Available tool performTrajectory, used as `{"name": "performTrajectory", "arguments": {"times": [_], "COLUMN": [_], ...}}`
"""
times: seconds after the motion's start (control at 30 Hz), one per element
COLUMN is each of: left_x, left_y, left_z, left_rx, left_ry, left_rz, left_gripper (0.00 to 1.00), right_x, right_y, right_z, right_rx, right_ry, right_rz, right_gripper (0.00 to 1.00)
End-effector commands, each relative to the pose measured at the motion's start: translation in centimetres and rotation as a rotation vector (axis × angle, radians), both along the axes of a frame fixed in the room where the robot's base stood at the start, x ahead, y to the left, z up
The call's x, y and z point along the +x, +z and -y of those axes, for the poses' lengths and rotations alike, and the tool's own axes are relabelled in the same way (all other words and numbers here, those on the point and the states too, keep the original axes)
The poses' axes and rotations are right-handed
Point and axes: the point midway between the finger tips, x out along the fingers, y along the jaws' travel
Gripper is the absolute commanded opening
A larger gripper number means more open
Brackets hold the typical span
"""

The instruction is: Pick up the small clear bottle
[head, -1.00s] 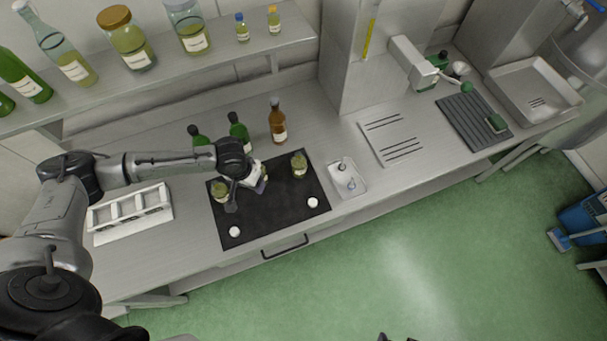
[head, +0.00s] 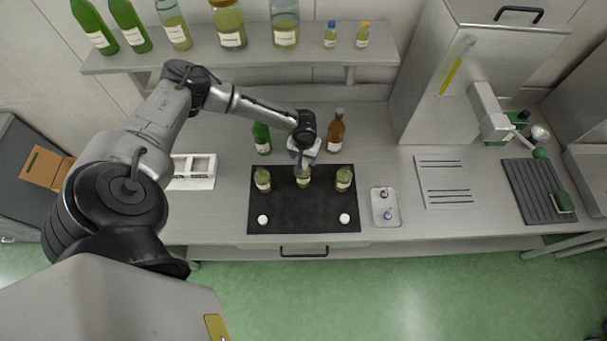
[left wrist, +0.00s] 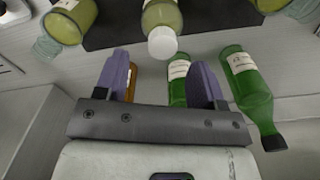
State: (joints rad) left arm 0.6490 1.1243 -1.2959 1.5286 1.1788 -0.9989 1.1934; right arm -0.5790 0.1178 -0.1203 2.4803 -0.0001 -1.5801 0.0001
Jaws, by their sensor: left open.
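Three small clear bottles with yellow-green contents stand on the black mat: left (head: 263,181), middle (head: 304,179) and right (head: 344,180). The middle one also shows in the left wrist view (left wrist: 162,22), with a white cap. The left one there (left wrist: 70,22) has an uncapped clear neck. My left gripper (head: 300,166) is just behind the middle bottle and partly covers it in the head view. In the left wrist view its purple fingers (left wrist: 160,78) are apart with nothing held between them; the capped bottle lies beyond the fingertips. My right gripper is out of view.
A green bottle (head: 262,138) and an amber bottle (head: 336,133) stand behind the mat, close to the gripper. Two white caps (head: 262,219) (head: 344,218) lie at the mat's front. A white rack (head: 192,182) is left; a small tray (head: 376,210) is right. A shelf (head: 300,57) with bottles hangs above.

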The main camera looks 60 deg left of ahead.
Motion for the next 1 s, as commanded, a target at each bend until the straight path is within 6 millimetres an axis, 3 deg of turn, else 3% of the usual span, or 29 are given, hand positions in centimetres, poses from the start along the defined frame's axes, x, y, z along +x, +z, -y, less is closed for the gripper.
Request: {"name": "performTrajectory", "arguments": {"times": [0.23, 0.6, 0.9, 1.0], "left_x": [-0.1, -0.4, -0.4, -0.4], "left_y": [-1.2, -5.4, -5.8, -5.8], "left_z": [0.0, -0.2, -0.2, -0.2], "left_rx": [0.0, 0.001, 0.0, 0.0], "left_ry": [-0.001, 0.0, -0.001, -0.001], "left_rz": [-0.001, -0.001, 0.0, 0.0], "left_gripper": [0.63, 0.63, 0.63, 0.56], "right_x": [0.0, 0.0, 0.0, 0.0], "right_y": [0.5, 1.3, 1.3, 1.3], "right_z": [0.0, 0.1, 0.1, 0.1], "right_rx": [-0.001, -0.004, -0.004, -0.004], "right_ry": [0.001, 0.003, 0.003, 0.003], "right_rz": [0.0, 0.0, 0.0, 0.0], "right_gripper": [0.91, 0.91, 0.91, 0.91]}}
